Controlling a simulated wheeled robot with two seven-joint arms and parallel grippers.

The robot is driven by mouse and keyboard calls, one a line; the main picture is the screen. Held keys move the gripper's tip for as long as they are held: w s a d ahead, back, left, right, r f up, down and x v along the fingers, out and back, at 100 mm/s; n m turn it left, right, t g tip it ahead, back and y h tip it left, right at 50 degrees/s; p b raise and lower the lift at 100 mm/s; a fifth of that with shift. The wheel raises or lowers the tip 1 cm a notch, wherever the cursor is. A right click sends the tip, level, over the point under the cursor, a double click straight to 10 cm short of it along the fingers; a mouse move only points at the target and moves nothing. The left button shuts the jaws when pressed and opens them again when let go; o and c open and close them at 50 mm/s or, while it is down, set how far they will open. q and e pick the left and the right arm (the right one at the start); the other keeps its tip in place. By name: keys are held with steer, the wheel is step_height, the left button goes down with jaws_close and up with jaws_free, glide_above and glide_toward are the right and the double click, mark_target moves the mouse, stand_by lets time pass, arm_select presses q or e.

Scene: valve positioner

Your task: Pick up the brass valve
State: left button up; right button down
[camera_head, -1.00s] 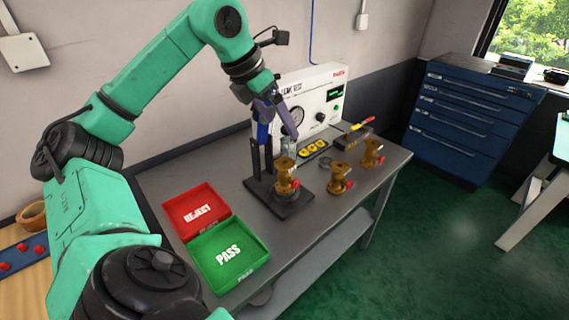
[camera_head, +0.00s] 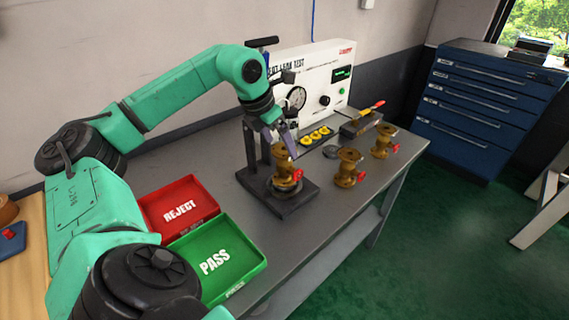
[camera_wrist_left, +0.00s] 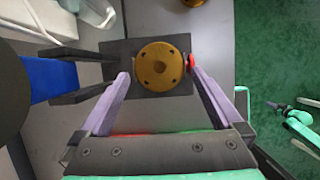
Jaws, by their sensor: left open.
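A brass valve (camera_head: 285,172) stands upright on the dark base plate of the test stand (camera_head: 283,203). In the left wrist view its round top flange (camera_wrist_left: 160,67) shows from above, with a bit of red beside it. My left gripper (camera_head: 283,147) is open just above this valve. Its two fingers (camera_wrist_left: 157,80) lie on either side of the flange, with gaps that look small; I cannot tell whether they touch. Two more brass valves stand upright on the table to the right, a nearer one (camera_head: 348,168) and a farther one (camera_head: 383,141). My right gripper is not in view.
A red REJECT tray (camera_head: 152,215) and a green PASS tray (camera_head: 258,268) lie left of the stand. The white leak tester (camera_head: 322,75) stands behind it. The stand's dark uprights (camera_head: 250,148) rise close beside my gripper. The grey table (camera_head: 330,200) is clear in front of the valves.

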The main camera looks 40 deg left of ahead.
arm_select(q)
steer(key=x, duration=0.2)
steer(key=shift+w+a+f, duration=0.1)
steer(key=shift+w+f, duration=0.1)
steer(key=shift+f, duration=0.1)
steer(key=shift+r, duration=0.1)
steer(key=c, duration=1.5)
steer(key=shift+r, duration=0.1)
jaws_close()
